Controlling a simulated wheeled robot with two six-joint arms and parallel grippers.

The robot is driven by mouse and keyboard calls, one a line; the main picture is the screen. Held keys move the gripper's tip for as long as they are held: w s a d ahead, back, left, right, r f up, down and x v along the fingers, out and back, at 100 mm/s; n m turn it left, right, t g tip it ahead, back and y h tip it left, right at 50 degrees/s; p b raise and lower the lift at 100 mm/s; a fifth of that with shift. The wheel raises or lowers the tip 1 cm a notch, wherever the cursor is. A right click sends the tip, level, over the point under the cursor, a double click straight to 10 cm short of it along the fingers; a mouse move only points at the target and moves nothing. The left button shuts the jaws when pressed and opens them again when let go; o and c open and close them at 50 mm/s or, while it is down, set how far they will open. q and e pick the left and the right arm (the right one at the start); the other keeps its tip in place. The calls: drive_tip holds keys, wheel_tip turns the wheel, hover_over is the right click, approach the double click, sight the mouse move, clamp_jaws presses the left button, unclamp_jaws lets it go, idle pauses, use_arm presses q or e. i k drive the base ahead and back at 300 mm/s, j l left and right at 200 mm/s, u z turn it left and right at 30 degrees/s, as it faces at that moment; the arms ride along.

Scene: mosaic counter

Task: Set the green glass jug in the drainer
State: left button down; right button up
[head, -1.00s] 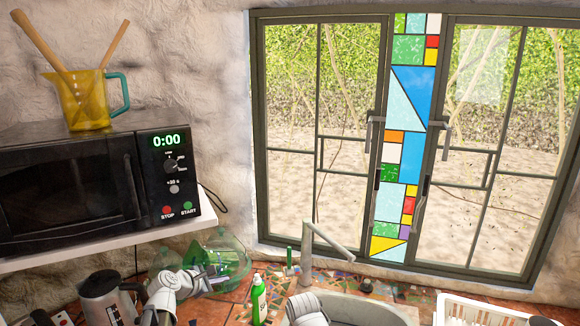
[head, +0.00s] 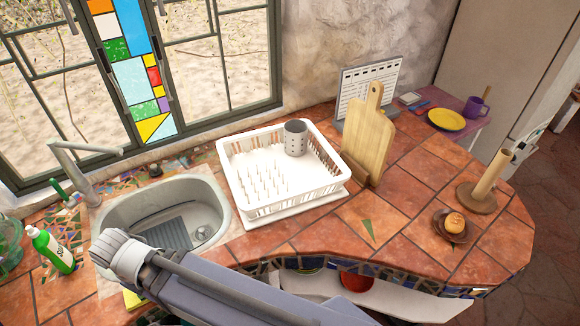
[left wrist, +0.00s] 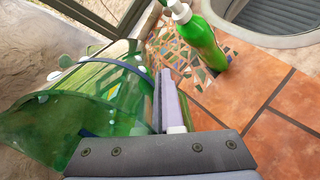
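The green glass jug (head: 10,245) is cut off by the left edge of the head view, behind the green soap bottle. It fills the left of the left wrist view (left wrist: 90,105), see-through, with a dark blue band. My left gripper (left wrist: 168,100) has its fingers close together at the jug's side, with the glass seemingly between them. It is outside the head view. The white drainer (head: 250,208) stands on the counter right of the sink, with pegs and a grey utensil cup (head: 295,138) in its back right corner. My right gripper is not in view.
The sink (head: 130,208) and its tap (head: 80,165) lie between jug and drainer. The soap bottle (head: 52,250) stands close to the jug. A cutting board (head: 370,140) stands right of the drainer. One of my arm links crosses the foreground. The drainer's front left is free.

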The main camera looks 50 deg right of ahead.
sight(306, 180)
drive_tip(key=k+l, duration=0.35)
drive_tip(key=l+z, duration=0.1)
drive_tip(key=z, duration=0.45)
drive_tip(key=j+z, duration=0.1)
drive_tip(key=z, duration=0.25)
drive_tip(key=i+j+z, duration=0.15)
drive_tip(key=z, duration=0.2)
drive_tip(key=j+z, duration=0.15)
drive_tip(key=z, duration=0.2)
